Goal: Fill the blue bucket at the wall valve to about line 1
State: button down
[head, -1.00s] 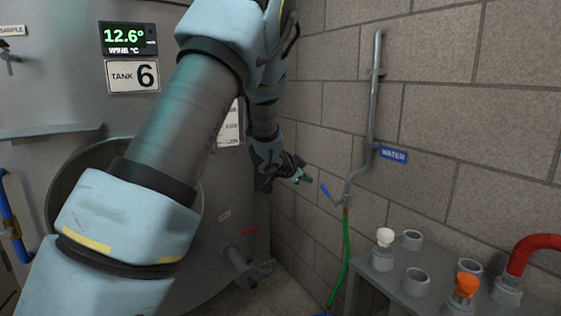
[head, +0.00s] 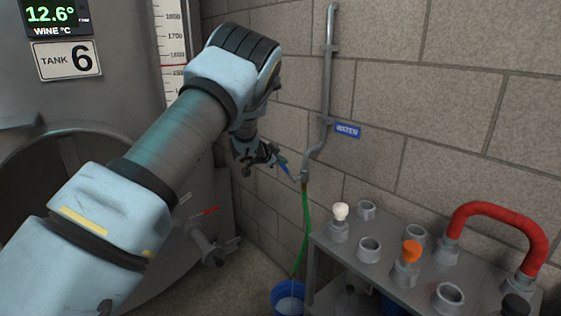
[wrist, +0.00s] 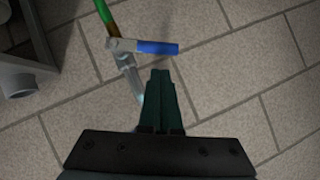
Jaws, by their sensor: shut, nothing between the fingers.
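The blue bucket (head: 275,299) stands on the floor at the bottom of the head view, cut off by the frame edge. A green hose (head: 305,230) hangs from the wall valve down to the bucket. The valve's blue lever (head: 284,169) sticks out up and to the left; it also shows in the wrist view (wrist: 157,48). My gripper (wrist: 161,75) is shut and empty, its fingertips close to the lever. I cannot tell whether they touch it.
A grey metal bench (head: 390,278) with several sockets, a white plug (head: 341,211), an orange plug (head: 411,250) and a red hose (head: 497,211) stands right of the bucket. Tank 6 (head: 100,95) fills the left. A blue WATER sign (head: 347,131) hangs by the pipe.

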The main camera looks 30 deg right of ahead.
aim_at(281, 166)
jog(key=shift+w+d+f, duration=0.15)
jog(key=shift+w+f, duration=0.3)
jog(key=shift+f, duration=0.35)
jog(key=shift+w+r+p, duration=0.1)
jog(key=shift+w+p, duration=0.05)
jog(key=shift+p, duration=0.7)
jog(key=shift+w+a+f+n+g+p, duration=0.25)
jog(key=shift+n+g+p, duration=0.2)
jog(key=shift+p, duration=0.6)
jog(key=shift+w+f+n+g+p, duration=0.3)
jog(key=shift+g+p, duration=0.15)
jog(key=shift+p, duration=0.7)
jog(key=shift+f, duration=0.15)
jog(key=shift+w+f, duration=0.4)
jog(key=shift+f, duration=0.35)
jog(key=shift+r, duration=0.15)
